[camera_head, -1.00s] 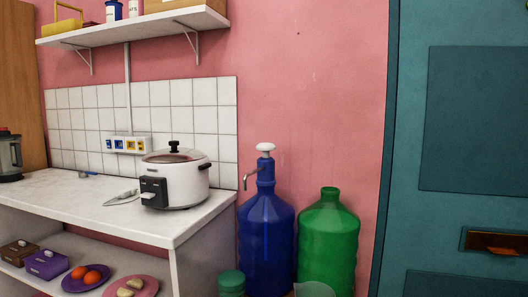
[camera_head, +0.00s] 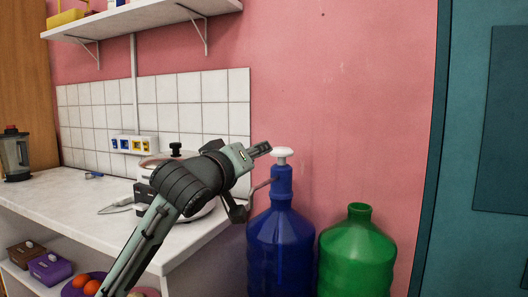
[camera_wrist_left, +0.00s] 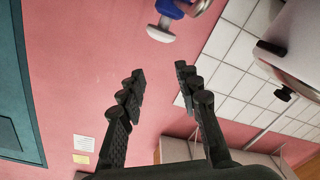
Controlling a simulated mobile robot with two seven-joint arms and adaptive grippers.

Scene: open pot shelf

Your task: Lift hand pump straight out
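The hand pump (camera_head: 282,178) stands upright in the neck of the blue bottle (camera_head: 281,245). It has a white push-top, a blue body and a thin spout bending left and down. My left gripper (camera_head: 254,180) is just left of the pump in the head view, with its fingers spread. In the left wrist view the two fingers of my left gripper (camera_wrist_left: 160,72) are open with nothing between them. The white top of the hand pump (camera_wrist_left: 161,33) shows beyond the fingertips, near the upper edge. My right gripper is not in view.
A green bottle (camera_head: 356,250) stands right of the blue one. The counter (camera_head: 75,190) lies to the left, with a white cooker (camera_head: 150,165) partly hidden by my arm. A wall shelf (camera_head: 150,16) is above. The pink wall above the pump is clear.

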